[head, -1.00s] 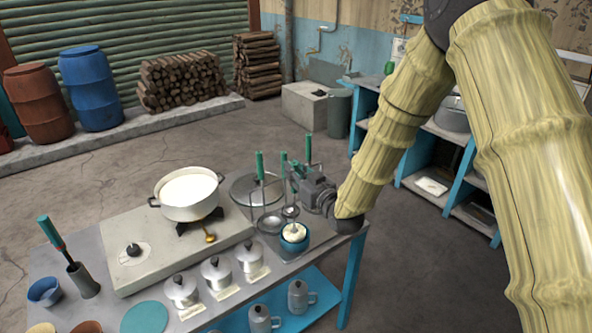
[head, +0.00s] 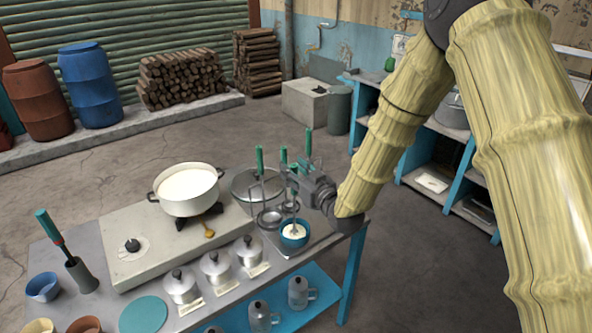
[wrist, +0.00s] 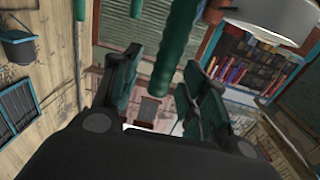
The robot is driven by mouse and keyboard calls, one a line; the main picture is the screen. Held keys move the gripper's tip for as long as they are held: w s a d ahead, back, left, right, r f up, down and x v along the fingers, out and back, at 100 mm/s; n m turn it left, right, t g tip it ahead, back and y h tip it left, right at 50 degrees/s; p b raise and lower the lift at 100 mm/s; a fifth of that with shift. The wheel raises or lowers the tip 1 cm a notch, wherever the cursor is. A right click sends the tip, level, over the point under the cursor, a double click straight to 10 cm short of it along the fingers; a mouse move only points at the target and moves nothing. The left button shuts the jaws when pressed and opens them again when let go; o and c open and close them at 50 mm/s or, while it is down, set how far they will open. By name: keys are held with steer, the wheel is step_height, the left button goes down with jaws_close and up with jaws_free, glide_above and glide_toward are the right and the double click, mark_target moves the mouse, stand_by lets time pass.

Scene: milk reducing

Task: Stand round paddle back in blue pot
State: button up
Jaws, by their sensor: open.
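The blue pot (head: 294,243) stands near the right end of the table with white contents. A thin rod (head: 295,214) rises from it, under my gripper (head: 301,174). The paddle's round end is not distinct. Green handles stand around my gripper, one (head: 308,141) showing just above it; which belongs to the round paddle I cannot tell for sure. In the wrist view my gripper (wrist: 160,97) has its fingers apart, with a green handle (wrist: 177,45) in the gap between them, seemingly clear of both.
A white pot (head: 188,192) sits on the stove (head: 130,262) to the left. Several lidded metal cups (head: 215,268) line the table front. A rack of green-handled tools with a round metal lid (head: 243,184) is close beside my gripper.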

steer(key=v, duration=1.2)
steer(key=shift+s+f, duration=0.1)
steer(key=shift+s, duration=0.05)
steer(key=b+v, duration=0.1)
steer(key=v, duration=0.7)
steer(key=shift+s+d+b, duration=0.25)
steer(key=shift+s+b, duration=0.05)
steer(key=shift+s, duration=0.05)
stand_by(0.5)
